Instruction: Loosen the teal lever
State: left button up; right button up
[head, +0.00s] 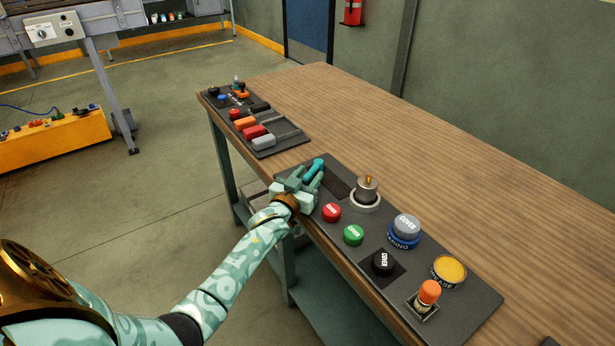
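The teal lever (315,166) is at the far left corner of the near dark control panel (411,216), on the wooden table. Its rounded teal end shows just beyond my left gripper (308,177). The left gripper's pale green fingers are at the lever, one on each side of its lower part. They hide the lever's base, and I cannot tell whether they press on it. My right gripper is not in view.
A second panel (291,143) lies farther left. The table's back half (440,160) is clear.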

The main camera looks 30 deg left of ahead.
pick_arm(q)
jog(key=shift+s, duration=0.1)
jog(key=s+d+p, duration=0.2)
jog(key=s+p, duration=0.2)
jog(key=s, duration=1.2)
